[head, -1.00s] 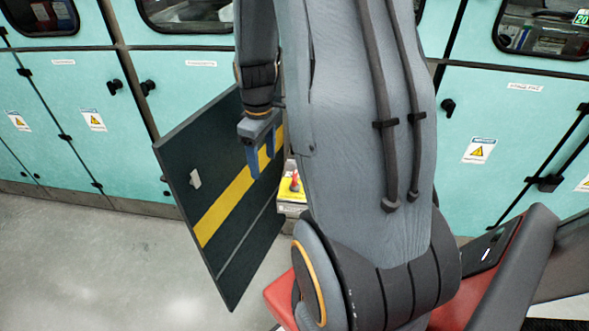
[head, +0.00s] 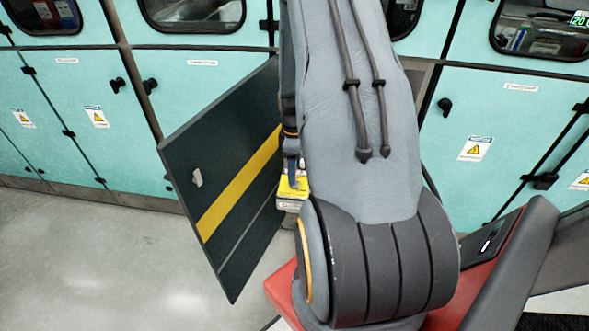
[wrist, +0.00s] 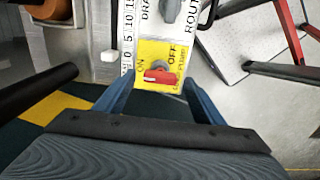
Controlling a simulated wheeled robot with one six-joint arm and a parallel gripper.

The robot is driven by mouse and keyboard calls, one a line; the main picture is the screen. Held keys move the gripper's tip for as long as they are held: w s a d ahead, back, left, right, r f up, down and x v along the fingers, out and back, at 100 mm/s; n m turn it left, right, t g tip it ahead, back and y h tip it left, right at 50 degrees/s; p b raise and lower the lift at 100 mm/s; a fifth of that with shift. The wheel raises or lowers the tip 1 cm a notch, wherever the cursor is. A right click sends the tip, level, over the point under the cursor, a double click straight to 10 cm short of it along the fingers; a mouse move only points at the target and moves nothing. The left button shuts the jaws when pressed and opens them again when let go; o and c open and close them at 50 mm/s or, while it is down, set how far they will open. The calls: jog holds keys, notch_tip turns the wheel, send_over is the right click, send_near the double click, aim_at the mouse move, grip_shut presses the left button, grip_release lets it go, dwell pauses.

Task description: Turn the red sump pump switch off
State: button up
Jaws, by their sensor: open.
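The red switch handle (wrist: 157,77) lies roughly crosswise on a yellow plate (wrist: 176,48) in the wrist view. ON is printed at the plate's left and OFF at its upper right. I cannot tell for sure which mark the handle points to. My gripper (wrist: 156,80) is open, with one blue finger on each side of the handle; contact is not clear. In the head view, my gripper (head: 291,168) is just above the yellow plate (head: 293,189), partly behind my arm. The handle is hidden there.
A dark panel with a yellow stripe (head: 235,190) stands just left of the plate. A grey knob (wrist: 170,10) sits above the switch in the wrist view, beside a numbered scale (wrist: 127,30). Turquoise cabinets (head: 210,95) line the back.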

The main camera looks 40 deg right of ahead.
jog(key=shift+f, duration=0.5)
jog(key=c, duration=1)
jog(key=shift+c, duration=0.2)
